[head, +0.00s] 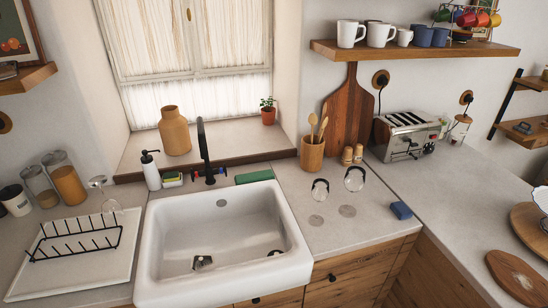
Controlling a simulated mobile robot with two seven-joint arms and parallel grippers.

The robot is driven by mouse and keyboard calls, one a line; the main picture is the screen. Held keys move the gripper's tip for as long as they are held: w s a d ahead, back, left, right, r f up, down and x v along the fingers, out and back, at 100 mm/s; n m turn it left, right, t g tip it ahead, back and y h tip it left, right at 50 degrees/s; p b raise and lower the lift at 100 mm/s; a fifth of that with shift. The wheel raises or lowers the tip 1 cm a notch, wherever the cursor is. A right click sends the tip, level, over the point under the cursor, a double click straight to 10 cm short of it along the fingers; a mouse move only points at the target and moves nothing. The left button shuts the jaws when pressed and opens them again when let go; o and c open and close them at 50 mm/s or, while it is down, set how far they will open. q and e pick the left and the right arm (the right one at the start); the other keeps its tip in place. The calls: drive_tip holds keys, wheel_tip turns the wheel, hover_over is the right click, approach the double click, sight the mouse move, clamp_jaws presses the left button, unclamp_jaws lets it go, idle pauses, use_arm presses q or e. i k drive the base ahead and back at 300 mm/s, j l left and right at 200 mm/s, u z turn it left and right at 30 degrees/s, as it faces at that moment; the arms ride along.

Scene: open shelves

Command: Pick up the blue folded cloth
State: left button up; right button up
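A small blue folded cloth (401,210), block-shaped at this size, lies on the grey counter right of the sink, near the counter's front edge. It is fully visible, with nothing on top of it. Neither of my grippers shows in the head view.
Behind are a utensil pot (312,152), shakers (347,156) and a toaster (405,133). The white sink (160,240) is to the left.

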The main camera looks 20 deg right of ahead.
sight(400, 210)
drive_tip(key=z, duration=1.45)
